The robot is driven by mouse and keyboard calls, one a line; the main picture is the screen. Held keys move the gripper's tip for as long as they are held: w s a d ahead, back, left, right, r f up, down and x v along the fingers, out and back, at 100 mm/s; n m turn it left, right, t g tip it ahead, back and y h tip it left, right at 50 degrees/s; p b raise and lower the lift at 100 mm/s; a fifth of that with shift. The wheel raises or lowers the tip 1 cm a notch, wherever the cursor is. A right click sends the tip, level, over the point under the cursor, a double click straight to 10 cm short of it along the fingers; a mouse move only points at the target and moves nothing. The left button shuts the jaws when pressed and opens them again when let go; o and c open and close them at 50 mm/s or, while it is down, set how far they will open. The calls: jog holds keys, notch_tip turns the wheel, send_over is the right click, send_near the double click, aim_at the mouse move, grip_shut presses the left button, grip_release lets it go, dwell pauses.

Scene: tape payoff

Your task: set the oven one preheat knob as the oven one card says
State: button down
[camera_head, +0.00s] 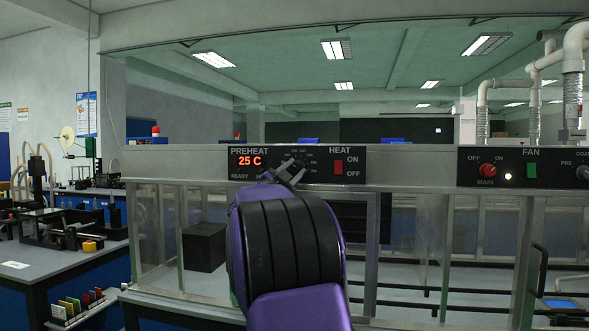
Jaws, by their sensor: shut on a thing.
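The oven control panel (317,177) is a black strip on the oven's front frame, with PREHEAT at its left and HEAT at its right. Its red display (249,161) reads 25 C, with READY printed below. The preheat knob (293,163) sits right of the display inside a ring of tiny marks, too small to read. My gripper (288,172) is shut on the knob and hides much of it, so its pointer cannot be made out. I cannot pick out an oven one card.
A red HEAT switch (338,167) is close to the right of the knob. A second panel (522,167) has a MAIN knob, a green FAN switch and another knob. Glass oven walls lie below; a workbench (65,262) with equipment stands left.

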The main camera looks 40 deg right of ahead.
jog(key=shift+r+m+g+p, duration=0.1)
jog(key=shift+m+g+p, duration=0.45)
jog(key=shift+m, duration=0.85)
jog(key=c, duration=0.5)
grip_release()
jog(key=shift+g, duration=0.25)
jog(key=v, duration=0.5)
jog(key=b+v, duration=0.1)
jog(key=v, duration=1.1)
jog(key=shift+a+f+b, duration=0.15)
jog(key=shift+f+b, duration=0.15)
